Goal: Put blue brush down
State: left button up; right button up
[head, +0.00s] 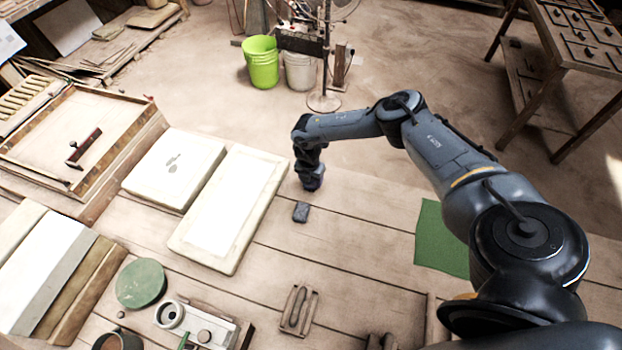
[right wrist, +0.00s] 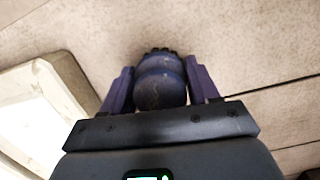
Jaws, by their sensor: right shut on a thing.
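My right gripper (head: 311,182) is low over the wooden table, just right of the white slab in the head view. It is shut on the blue brush (right wrist: 160,85), whose rounded dark blue body shows between the two fingers in the right wrist view. The lower end of the brush is hidden there, and I cannot tell whether it touches the table. In the head view the brush is too small and dark to separate from the fingers. My left gripper is not in view.
A white slab in a pale frame (head: 228,212) lies to the left. A green mat (head: 440,240) lies to the right. Bare planks lie between block and mat. A wooden-handled tool (head: 297,309) is nearer.

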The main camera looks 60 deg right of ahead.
jog(key=o, duration=0.9)
jog(key=shift+f, duration=0.15)
jog(key=shift+o, duration=0.2)
jog(key=shift+a+r, duration=0.1)
jog(key=shift+r, duration=0.35)
jog(key=r+p, duration=0.1)
jog(key=r, duration=0.2)
jog(key=a+r, duration=0.1)
jog(key=r, duration=0.3)
jog(key=r+p, duration=0.1)
jog(key=r, duration=0.3)
jog(key=shift+a+r+p, duration=0.15)
jog(key=shift+p, duration=0.15)
jog(key=shift+s, duration=0.1)
